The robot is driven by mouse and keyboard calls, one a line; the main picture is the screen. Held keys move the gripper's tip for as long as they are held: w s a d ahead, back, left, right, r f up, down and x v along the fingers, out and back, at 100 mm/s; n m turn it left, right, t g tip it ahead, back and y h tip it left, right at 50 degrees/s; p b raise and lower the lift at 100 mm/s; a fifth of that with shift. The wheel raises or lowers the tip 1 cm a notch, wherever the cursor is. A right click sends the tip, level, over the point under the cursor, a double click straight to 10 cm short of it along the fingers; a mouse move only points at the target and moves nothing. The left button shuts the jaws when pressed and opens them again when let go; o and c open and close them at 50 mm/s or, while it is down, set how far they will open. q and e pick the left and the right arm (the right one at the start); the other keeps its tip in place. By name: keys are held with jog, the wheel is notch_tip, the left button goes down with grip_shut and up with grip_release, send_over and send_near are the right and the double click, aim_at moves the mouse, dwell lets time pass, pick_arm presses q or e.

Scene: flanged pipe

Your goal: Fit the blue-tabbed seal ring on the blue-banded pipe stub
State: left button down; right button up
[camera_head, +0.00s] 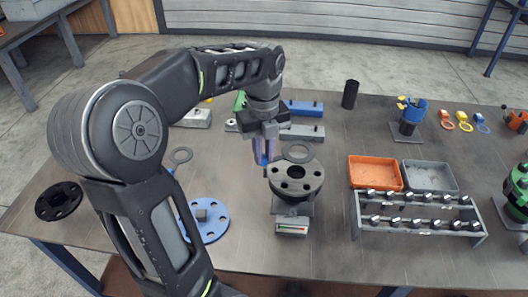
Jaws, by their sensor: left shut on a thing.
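My left gripper (263,153) reaches down in the middle of the table and is shut on the blue tab of a thin grey seal ring (298,145). The ring shows to the right of the fingers, over the far part of a dark round flange (296,186) with bolt holes. I cannot tell whether the ring touches the flange. The flange tops a pipe stub on a grey stand; no blue band on it can be made out, as the flange hides most of the stub. My right gripper is not in view.
An orange tray (376,186), a grey tray (430,192) and a bolt rack (415,231) stand right. A blue flange (211,234), another grey ring (181,149) and a black flange (43,203) lie left. Blue blocks (303,107) and a black cylinder (350,94) stand behind.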

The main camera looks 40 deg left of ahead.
aim_at(264, 165)
pick_arm(q)
jog(key=shift+f+b, duration=1.9)
jog(key=shift+f, duration=0.6)
jog(key=shift+f+b, duration=0.5)
jog(key=shift+f, duration=0.25)
jog(key=shift+f, duration=0.2)
jog(key=shift+f+b, duration=0.25)
jog(key=shift+b, duration=0.05)
